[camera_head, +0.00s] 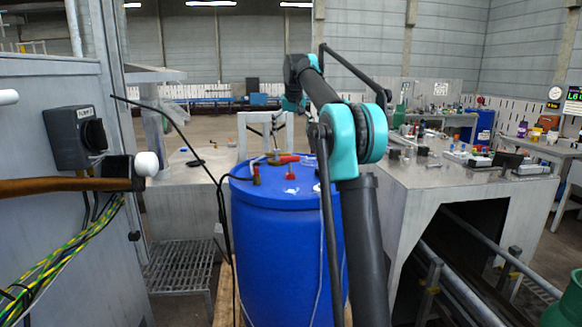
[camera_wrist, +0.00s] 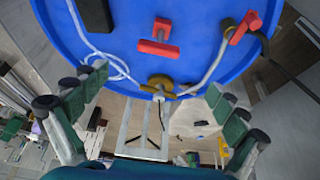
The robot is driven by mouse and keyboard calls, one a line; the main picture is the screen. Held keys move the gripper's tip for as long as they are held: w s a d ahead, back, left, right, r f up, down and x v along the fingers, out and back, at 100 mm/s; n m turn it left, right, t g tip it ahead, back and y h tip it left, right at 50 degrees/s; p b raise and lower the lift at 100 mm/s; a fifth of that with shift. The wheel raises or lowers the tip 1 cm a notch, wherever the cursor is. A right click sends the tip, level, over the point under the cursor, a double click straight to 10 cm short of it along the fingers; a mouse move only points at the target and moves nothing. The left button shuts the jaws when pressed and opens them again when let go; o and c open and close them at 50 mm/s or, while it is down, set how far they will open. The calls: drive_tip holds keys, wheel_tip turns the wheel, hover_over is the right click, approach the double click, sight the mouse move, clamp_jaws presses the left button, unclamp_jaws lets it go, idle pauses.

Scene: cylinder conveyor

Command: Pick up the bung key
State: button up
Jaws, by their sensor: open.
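Several small fittings sit on top of the blue drum (camera_head: 285,245). One is a red T-shaped piece (camera_wrist: 158,40), which also shows in the head view (camera_head: 291,177). I cannot tell for certain which one is the bung key. My gripper (camera_wrist: 157,80) is open and empty above the drum's far edge. Its fingers stand apart on either side of the brass piece, with no contact visible.
A red and brass fitting (camera_wrist: 245,27) with a dark hose sits at another side of the drum top. A pale hose (camera_wrist: 108,55) curls over the lid, near a black block (camera_wrist: 94,14). A grey cabinet (camera_head: 60,230) stands left and a workbench (camera_head: 420,185) right.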

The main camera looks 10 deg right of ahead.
sight(290, 157)
drive_tip(key=x, duration=1.4)
drive_tip(key=shift+w+d+f, duration=0.1)
drive_tip(key=shift+w+f, duration=0.05)
drive_tip(key=shift+w, duration=0.1)
drive_tip(key=shift+c, duration=0.3)
drive_tip(key=c, duration=1.6)
